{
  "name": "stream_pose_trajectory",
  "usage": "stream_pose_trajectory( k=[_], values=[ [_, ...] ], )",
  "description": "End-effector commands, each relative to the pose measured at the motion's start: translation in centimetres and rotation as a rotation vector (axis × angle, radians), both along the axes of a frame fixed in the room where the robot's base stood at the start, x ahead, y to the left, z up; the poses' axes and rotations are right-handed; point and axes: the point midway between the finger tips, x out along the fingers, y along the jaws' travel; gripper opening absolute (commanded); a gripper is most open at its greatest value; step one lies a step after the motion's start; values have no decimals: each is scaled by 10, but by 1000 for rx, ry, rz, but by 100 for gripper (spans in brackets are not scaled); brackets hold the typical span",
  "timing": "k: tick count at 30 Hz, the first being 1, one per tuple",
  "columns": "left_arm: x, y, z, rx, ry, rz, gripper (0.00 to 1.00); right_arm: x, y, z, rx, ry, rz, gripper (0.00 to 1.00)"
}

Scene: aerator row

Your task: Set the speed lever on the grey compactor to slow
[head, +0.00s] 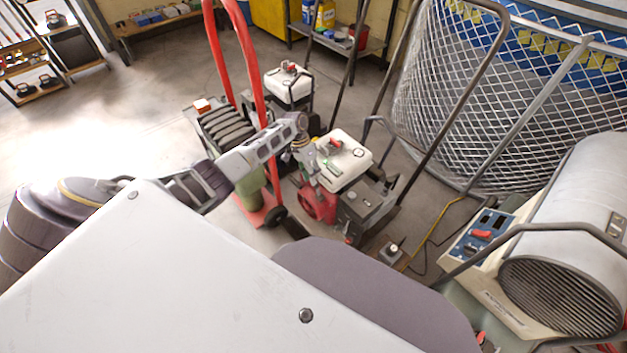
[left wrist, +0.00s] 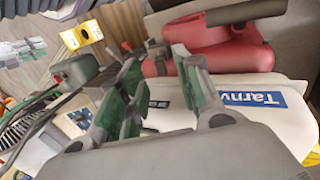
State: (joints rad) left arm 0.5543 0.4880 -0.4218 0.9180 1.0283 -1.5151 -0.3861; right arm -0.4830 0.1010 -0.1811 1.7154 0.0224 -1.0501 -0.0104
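A machine with a white tank (head: 343,160), a red engine housing (head: 318,200) and a grey body (head: 365,210) stands at the centre of the head view; I take it for the grey compactor. My left gripper (head: 312,178) is over its left side, close to the red housing. In the left wrist view, the gripper's green-padded fingers (left wrist: 155,85) are apart with nothing held between them. Beyond them are the red housing (left wrist: 215,55) and a white, blue-labelled surface (left wrist: 250,100). I cannot make out the speed lever or its setting. My right gripper is out of view.
A second white-topped machine (head: 288,84) is behind. A wire-mesh cage (head: 470,110) and a large grey heater (head: 580,210) stand to the right. Open floor (head: 140,100) lies at left.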

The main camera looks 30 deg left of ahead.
Motion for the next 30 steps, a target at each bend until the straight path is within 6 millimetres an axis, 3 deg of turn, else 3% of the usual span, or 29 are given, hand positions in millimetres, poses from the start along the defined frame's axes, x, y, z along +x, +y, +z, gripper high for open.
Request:
stream_pose_trajectory(
  k=[15,30],
  values=[
    [11,28,67,0,-2,1,34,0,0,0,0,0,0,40],
    [12,33,79,0,0,1,34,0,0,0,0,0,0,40]
  ],
)
